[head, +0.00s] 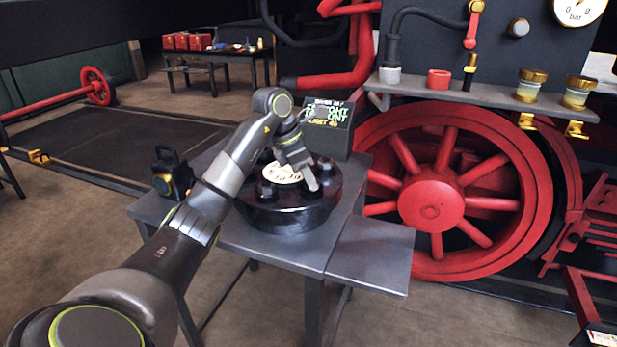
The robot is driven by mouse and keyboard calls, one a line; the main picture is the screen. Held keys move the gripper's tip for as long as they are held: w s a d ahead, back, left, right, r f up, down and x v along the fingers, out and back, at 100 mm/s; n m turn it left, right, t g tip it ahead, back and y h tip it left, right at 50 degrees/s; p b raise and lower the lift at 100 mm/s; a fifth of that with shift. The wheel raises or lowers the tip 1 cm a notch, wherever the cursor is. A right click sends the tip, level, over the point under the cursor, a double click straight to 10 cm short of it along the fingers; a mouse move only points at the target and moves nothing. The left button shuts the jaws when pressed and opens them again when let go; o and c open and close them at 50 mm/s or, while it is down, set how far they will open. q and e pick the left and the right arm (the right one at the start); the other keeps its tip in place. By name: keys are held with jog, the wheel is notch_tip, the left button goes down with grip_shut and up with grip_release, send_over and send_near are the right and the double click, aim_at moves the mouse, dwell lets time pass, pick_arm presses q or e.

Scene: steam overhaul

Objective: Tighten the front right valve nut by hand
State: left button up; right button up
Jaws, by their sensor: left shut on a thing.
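The valve (287,216) is a black round drum on the grey workbench, with a pale dial (281,173) on its top and dark nuts around the rim. One dark nut (266,189) shows at the front left of the top. My left gripper (312,185) reaches down over the front right of the top, its fingers shut on the front right valve nut. The fingers hide most of that nut, so its height and turn cannot be told. My right gripper is out of view.
A display box (328,128) with green and yellow lettering stands behind the valve. A black lantern (172,173) stands at the bench's left. The bench's right side shelf (372,256) is bare. A red locomotive wheel (432,204) stands close behind on the right.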

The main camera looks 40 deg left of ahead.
pick_arm(q)
jog(key=shift+m, duration=0.6)
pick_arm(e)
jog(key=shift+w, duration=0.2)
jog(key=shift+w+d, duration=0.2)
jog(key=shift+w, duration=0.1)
pick_arm(q)
jog(key=o, duration=1)
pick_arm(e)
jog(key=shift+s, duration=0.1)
pick_arm(q)
jog(key=shift+a+r, duration=0.15)
jog(key=shift+r, duration=0.15)
jog(key=p+v, duration=0.4)
jog(key=v, duration=0.4)
jog(key=p+v, duration=0.5)
jog(key=v, duration=0.3)
jog(key=shift+a+r, duration=0.3)
jog(key=shift+r, duration=0.05)
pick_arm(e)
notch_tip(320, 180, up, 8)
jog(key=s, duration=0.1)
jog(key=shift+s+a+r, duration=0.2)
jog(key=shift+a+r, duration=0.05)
